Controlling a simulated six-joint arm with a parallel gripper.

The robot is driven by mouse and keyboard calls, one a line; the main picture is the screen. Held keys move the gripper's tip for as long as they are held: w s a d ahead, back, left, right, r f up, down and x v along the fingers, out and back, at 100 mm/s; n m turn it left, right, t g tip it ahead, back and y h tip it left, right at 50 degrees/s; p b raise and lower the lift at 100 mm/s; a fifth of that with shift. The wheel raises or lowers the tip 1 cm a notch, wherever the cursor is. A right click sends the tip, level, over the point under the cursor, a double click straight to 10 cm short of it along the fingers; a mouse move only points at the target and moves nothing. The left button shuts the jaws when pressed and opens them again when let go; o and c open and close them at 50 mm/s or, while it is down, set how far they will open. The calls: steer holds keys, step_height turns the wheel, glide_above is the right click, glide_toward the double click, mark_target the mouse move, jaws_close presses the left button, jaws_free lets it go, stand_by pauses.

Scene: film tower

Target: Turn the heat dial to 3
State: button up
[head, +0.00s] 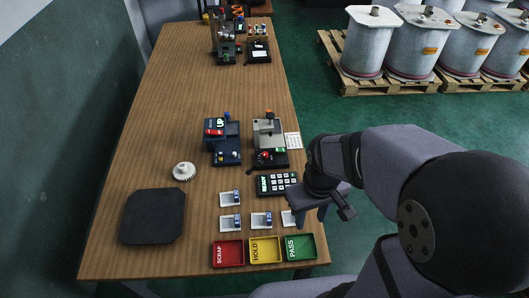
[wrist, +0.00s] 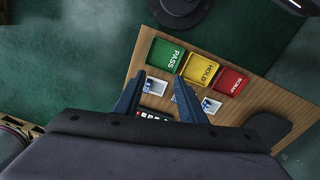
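I cannot make out a part clearly marked as the heat dial. Neither machine can be made out in the wrist view.
A black keypad (head: 276,184) lies beside my gripper. Red (head: 228,265), yellow (head: 265,263) and green (head: 300,261) trays line the front edge, with small white holders (head: 230,222) behind. A white toothed disc (head: 183,171) and a dark mat (head: 153,216) lie left. The table's (head: 195,85) far middle is clear.

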steer(key=w+a+f+n+t+h, duration=0.1)
steer(key=w+a+n+t, duration=0.15)
steer(key=w+n, duration=1.15)
steer(key=n+t+b, duration=0.1)
steer(key=n+t, duration=0.1)
steer(key=n, duration=1.3)
glide_toward(265, 154)
steer(key=shift+g+h, duration=0.25)
steer(key=shift+h, duration=0.05)
steer(key=shift+w+a+p+x, duration=0.15)
steer(key=shift+p+x, duration=0.15)
steer(key=shift+x, duration=1.65)
steer(key=shift+w+a+p+x, duration=0.15)
steer(key=shift+p+x, duration=0.1)
steer(key=shift+x, duration=1.7)
steer(key=shift+r, duration=0.1)
steer(key=shift+c, duration=0.3)
jaws_close()
